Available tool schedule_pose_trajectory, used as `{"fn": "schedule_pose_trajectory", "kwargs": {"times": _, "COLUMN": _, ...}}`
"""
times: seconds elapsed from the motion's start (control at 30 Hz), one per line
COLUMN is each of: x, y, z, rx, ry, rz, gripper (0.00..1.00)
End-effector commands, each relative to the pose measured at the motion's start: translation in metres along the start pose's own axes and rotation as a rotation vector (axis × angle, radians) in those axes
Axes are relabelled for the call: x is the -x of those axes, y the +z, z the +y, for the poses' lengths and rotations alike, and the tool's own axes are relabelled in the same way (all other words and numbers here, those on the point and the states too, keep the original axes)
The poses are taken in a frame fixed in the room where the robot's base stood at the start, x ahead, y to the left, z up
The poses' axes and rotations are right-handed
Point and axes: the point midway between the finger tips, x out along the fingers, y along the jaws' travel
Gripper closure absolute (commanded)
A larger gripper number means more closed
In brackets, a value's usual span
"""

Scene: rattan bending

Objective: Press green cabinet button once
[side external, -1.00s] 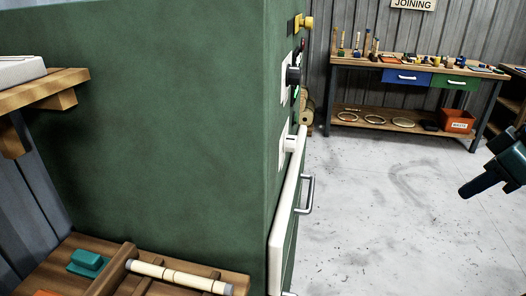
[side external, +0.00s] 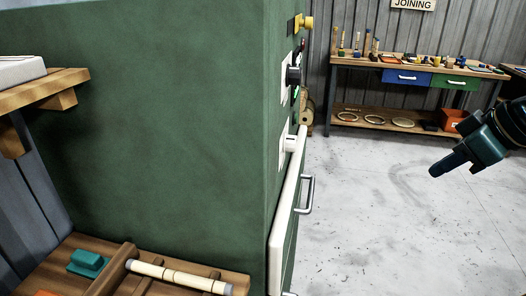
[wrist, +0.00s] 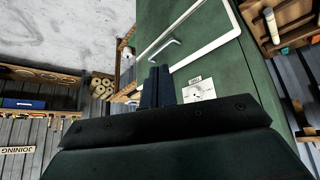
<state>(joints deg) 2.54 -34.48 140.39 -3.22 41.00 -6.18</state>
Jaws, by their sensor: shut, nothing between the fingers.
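The green cabinet (side external: 160,110) fills the left half of the side view. On its front, seen edge-on, are a yellow knob (side external: 307,22), a black dial (side external: 294,75) and a small bright green spot (side external: 296,92), likely the green button. My gripper (side external: 437,170) is at the right, shut and empty, pointing toward the cabinet with a wide gap of air between. In the wrist view my gripper (wrist: 159,74) shows its fingers together, over the cabinet front (wrist: 225,70). I cannot make out the green button there; my gripper hides part of the front.
A white-edged door with a grey handle (side external: 307,194) sticks out below the controls. A workbench (side external: 420,68) with tools stands at the back. A wooden rack (side external: 190,265) is at the lower left. The floor between cabinet and gripper is clear.

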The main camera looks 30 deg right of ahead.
Motion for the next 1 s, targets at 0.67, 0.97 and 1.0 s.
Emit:
{"fn": "schedule_pose_trajectory", "kwargs": {"times": 0.67, "x": -0.083, "y": -0.121, "z": 0.026, "rx": 0.233, "ry": -0.013, "rz": 0.248, "gripper": 1.0}}
{"fn": "schedule_pose_trajectory", "kwargs": {"times": 0.97, "x": -0.126, "y": -0.162, "z": 0.046, "rx": 0.303, "ry": 0.006, "rz": 0.367, "gripper": 1.0}}
{"fn": "schedule_pose_trajectory", "kwargs": {"times": 1.0, "x": -0.131, "y": -0.167, "z": 0.05, "rx": 0.311, "ry": 0.01, "rz": 0.383, "gripper": 1.0}}
